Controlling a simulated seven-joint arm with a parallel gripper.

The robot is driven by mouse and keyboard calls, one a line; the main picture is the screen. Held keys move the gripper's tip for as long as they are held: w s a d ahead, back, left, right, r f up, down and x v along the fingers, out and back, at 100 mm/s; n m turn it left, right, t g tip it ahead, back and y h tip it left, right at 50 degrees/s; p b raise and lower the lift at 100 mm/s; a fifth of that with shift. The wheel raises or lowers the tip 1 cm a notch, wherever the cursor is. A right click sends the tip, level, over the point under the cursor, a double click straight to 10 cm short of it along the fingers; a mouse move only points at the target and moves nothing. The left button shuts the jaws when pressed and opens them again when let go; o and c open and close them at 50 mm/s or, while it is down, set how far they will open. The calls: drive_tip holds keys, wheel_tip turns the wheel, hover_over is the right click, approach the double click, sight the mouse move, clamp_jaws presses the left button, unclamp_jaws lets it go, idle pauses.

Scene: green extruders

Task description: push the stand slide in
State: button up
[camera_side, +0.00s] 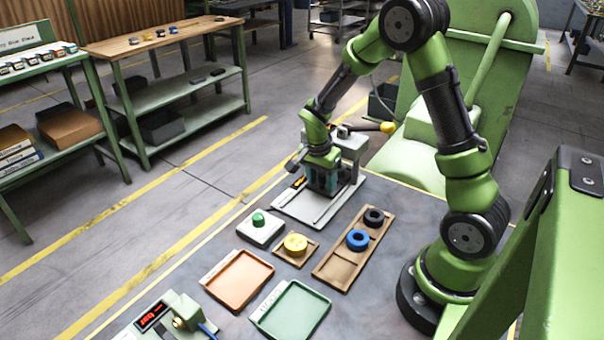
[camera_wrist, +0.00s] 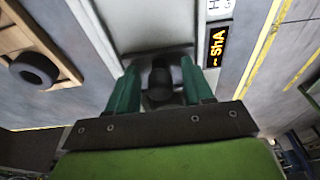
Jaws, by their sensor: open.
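The stand (camera_side: 352,146) is a grey machine with a lever ending in a yellow knob, at the far end of the table. Its pale flat base plate (camera_side: 300,212) extends towards the camera. My gripper (camera_side: 322,190) points down over this plate, close in front of the stand's body. In the wrist view my gripper (camera_wrist: 160,75) has its two teal fingers apart, with a dark knob-like part (camera_wrist: 160,85) between them. I cannot tell whether the fingers touch it. The slide is not clearly distinguishable; my gripper hides part of the stand. An orange-lettered display (camera_wrist: 217,46) is beside the plate.
A wooden rack (camera_side: 335,270) holds a blue ring (camera_side: 358,240) and a black ring (camera_side: 374,217). Nearby are a yellow ring (camera_side: 295,243), a green-button box (camera_side: 260,230), an orange tray (camera_side: 240,279), a green tray (camera_side: 291,311) and a red-display device (camera_side: 153,317).

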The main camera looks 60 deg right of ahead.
drive_tip(key=shift+r, duration=0.1)
idle(0.3)
drive_tip(key=shift+r, duration=2.15)
drive_tip(key=a+r, duration=0.4)
drive_tip(key=a, duration=0.3)
drive_tip(key=s+a+r+n+t+y, duration=0.4)
drive_tip(key=s+a+r+n+t, duration=0.3)
drive_tip(key=s+a+r+n, duration=0.3)
wheel_tip(320, 180, up, 4)
drive_tip(key=s+n, duration=0.2)
drive_tip(key=n, duration=0.2)
drive_tip(key=shift+s+f, duration=0.2)
drive_tip(key=shift+f, duration=0.05)
